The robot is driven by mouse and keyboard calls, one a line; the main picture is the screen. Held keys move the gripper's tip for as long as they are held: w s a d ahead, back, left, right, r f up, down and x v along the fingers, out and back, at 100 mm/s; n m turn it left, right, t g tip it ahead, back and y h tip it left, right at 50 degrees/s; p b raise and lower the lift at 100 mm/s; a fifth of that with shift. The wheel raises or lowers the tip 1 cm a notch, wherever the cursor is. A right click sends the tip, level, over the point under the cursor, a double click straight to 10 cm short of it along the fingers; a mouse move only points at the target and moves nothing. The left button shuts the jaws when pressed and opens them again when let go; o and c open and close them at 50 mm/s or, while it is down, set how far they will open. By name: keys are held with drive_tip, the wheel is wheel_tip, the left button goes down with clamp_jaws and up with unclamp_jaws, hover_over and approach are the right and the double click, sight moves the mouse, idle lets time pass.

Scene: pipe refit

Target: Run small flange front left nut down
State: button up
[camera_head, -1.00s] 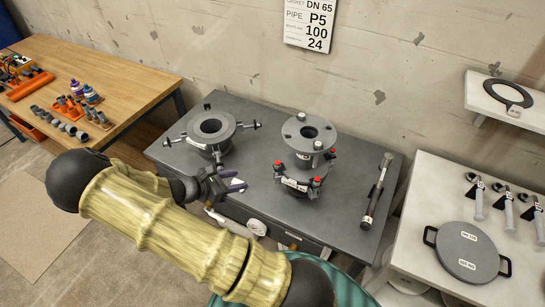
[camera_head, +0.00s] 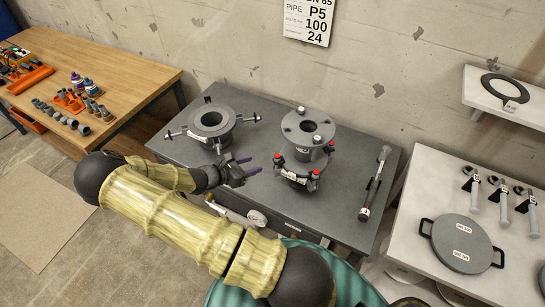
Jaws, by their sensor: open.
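A grey flange (camera_head: 231,116) with a round bore stands at the left of the dark bench, with several bolts sticking out sideways. To its right stands a taller flanged pipe piece (camera_head: 322,128). A lower flange (camera_head: 299,183) sits at its base, with several red-tipped bolts or nuts around it. A red-tipped fastener (camera_head: 279,159) shows at its left side. I cannot tell which single nut is the front left one of the small flange. My gripper (camera_head: 247,166) is open and empty, just left of the lower flange and apart from it, fingers pointing right.
A long wrench-like tool (camera_head: 374,186) lies on the bench (camera_head: 340,225) at the right. A white table (camera_head: 425,185) holds a round grey lid (camera_head: 462,243) and several small tools. A wooden table (camera_head: 130,75) with small parts stands at the left. The bench is clear between flange and tool.

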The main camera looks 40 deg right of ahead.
sight(276, 158)
drive_tip(key=p+x, duration=0.2)
drive_tip(key=x, duration=0.7)
drive_tip(key=shift+d+f+p, duration=0.1)
drive_tip(key=shift+d+p, duration=0.25)
drive_tip(key=shift+w+d+f, duration=0.1)
drive_tip(key=shift+d+f, duration=0.2)
drive_tip(key=shift+d, duration=0.15)
drive_tip(key=shift+c, duration=0.2)
clamp_jaws()
